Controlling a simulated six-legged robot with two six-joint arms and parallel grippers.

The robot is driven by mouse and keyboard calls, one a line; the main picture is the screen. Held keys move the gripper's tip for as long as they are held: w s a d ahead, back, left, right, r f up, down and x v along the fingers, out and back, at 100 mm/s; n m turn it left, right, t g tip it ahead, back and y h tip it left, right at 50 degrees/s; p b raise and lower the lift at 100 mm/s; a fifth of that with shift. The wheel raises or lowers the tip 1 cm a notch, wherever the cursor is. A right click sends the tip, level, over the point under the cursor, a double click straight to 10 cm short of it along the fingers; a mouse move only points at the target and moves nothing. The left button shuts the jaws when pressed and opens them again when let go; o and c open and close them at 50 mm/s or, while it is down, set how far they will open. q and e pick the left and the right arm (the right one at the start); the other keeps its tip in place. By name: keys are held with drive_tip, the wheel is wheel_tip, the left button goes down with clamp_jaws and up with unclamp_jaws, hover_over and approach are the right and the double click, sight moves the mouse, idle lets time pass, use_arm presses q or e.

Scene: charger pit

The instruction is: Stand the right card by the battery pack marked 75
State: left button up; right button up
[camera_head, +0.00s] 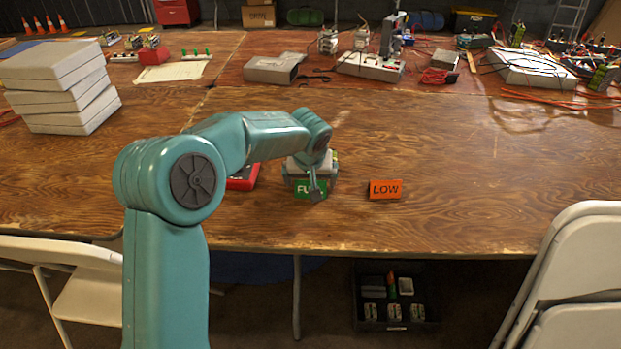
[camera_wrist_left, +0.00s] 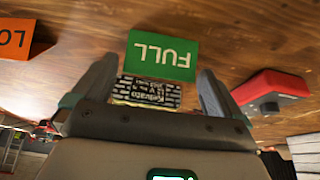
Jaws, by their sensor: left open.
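A green card marked FULL (camera_head: 304,190) stands near the table's front edge, partly covered by my left gripper (camera_head: 312,184). It also shows upside down in the left wrist view (camera_wrist_left: 162,55), just beyond the fingertips. My left gripper is open, its fingers either side of a dark, printed pack-like object (camera_wrist_left: 147,91); I see no grip on it. No 75 is readable. An orange card marked LOW (camera_head: 386,189) stands to the right, apart from the gripper; it also shows in the left wrist view (camera_wrist_left: 14,38). My right gripper is out of view.
A red device (camera_head: 243,178) lies left of the gripper, also in the left wrist view (camera_wrist_left: 275,88). Stacked pale boxes (camera_head: 60,85) stand at the left. Equipment and cables crowd the back. A dark crate (camera_head: 358,322) sits under the table. The wood right of the LOW card is clear.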

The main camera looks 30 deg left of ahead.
use_arm(q)
drive_tip(key=shift+r, duration=0.4)
drive_tip(key=p+v, duration=0.1)
drive_tip(key=v, duration=1)
drive_tip(key=shift+r+p, duration=0.25)
drive_tip(key=shift+p, duration=0.1)
drive_tip(key=shift+s, duration=0.1)
